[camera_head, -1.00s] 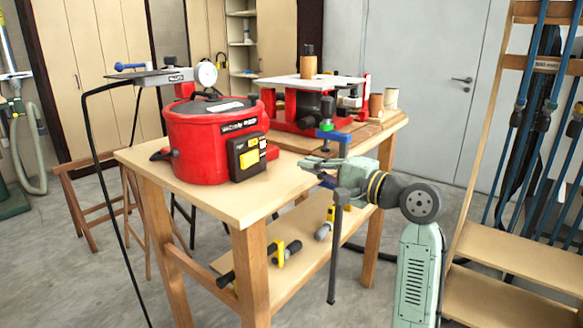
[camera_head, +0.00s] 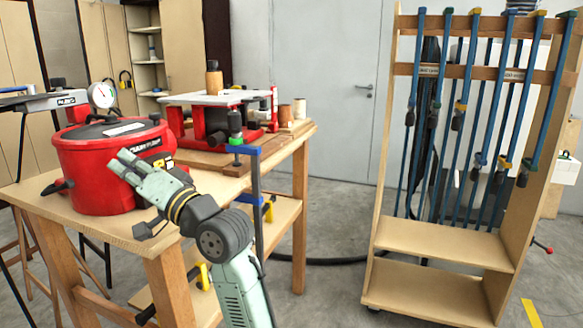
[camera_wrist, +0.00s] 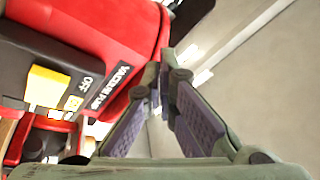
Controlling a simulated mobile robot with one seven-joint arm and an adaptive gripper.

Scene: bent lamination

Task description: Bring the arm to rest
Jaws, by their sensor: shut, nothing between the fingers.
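My gripper (camera_head: 119,159) is raised in front of the red vacuum pump (camera_head: 95,180) in the head view, pointing up and to the left. Its fingers are together and hold nothing. In the wrist view the two fingers of my gripper (camera_wrist: 162,72) meet at their tips, with the pump (camera_wrist: 110,25) and its black switch box (camera_wrist: 50,60) close on the left. I cannot tell whether the gripper touches the pump.
The wooden workbench (camera_head: 110,228) carries the pump and a red press-like device (camera_head: 205,120). A blue clamp (camera_head: 256,185) stands at its right edge. A clamp rack (camera_head: 430,235) stands at right. Floor between bench and rack is mostly clear.

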